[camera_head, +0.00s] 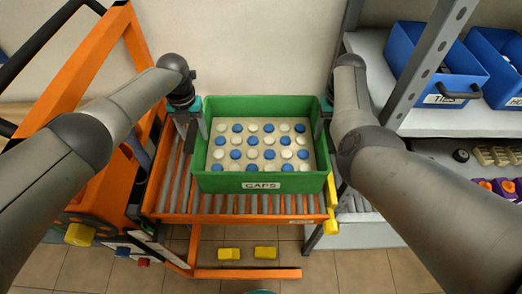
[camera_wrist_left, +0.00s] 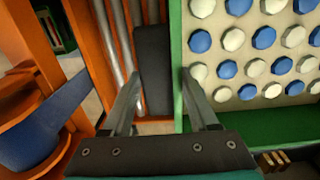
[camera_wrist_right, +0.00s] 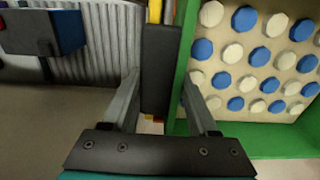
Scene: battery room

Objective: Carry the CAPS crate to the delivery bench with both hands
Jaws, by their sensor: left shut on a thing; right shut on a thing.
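The green CAPS crate (camera_head: 260,183) sits on an orange-framed roller conveyor (camera_head: 225,203) in the head view, with rows of blue and white caps inside. My left gripper (camera_head: 197,122) is shut on the crate's left side; in the left wrist view my left gripper (camera_wrist_left: 160,85) has its fingers either side of a dark handle (camera_wrist_left: 153,70) and the green wall. My right gripper (camera_head: 322,122) is shut on the crate's right side; in the right wrist view my right gripper (camera_wrist_right: 160,85) has its fingers around a dark handle (camera_wrist_right: 160,70). The crate looks level. The delivery bench cannot be made out.
A grey metal shelf rack (camera_head: 420,75) stands at the right with blue bins, one labelled TIES (camera_head: 440,92). The orange frame (camera_head: 90,75) rises at the left. A wall is close behind the crate.

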